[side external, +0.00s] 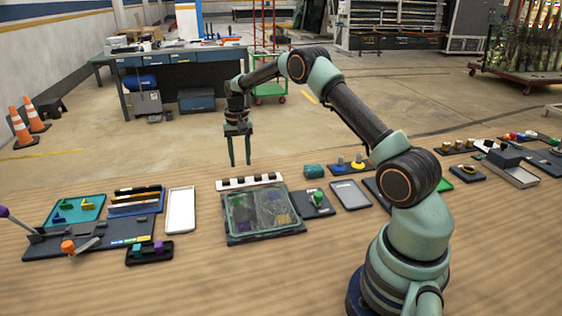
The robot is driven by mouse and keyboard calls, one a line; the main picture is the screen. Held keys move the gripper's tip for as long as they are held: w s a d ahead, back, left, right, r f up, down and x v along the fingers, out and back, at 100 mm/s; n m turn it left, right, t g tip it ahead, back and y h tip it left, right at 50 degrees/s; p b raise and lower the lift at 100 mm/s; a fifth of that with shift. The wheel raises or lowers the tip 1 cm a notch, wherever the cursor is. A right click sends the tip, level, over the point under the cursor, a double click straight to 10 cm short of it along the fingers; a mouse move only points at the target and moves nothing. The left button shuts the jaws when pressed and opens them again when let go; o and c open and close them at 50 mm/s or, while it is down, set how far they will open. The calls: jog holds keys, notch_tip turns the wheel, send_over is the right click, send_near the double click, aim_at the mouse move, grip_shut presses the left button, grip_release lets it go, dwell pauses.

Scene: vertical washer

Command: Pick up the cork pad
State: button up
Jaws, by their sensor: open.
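My gripper (240,160) points straight down above the back part of the wooden table. Its two fingers are apart with nothing between them. I cannot clearly pick out the cork pad at this size. A dark tray (263,239) with a clear, green-edged cover (258,212) stands in the middle of the table. Blurred yellowish and grey patches show through the cover; I cannot tell what they are. My gripper is above and behind this tray, touching nothing.
A white strip with dark blocks (248,181) lies just behind the tray. A white tray (181,211) stands to its left, beside a dark board (90,239) with coloured parts. A green knob (318,198) stands to its right. The table's front is bare.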

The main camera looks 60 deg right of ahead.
aim_at(241, 178)
jog(key=shift+w+a+f, duration=0.1)
jog(key=shift+a+f, duration=0.05)
jog(key=shift+f, duration=2.65)
grip_shut()
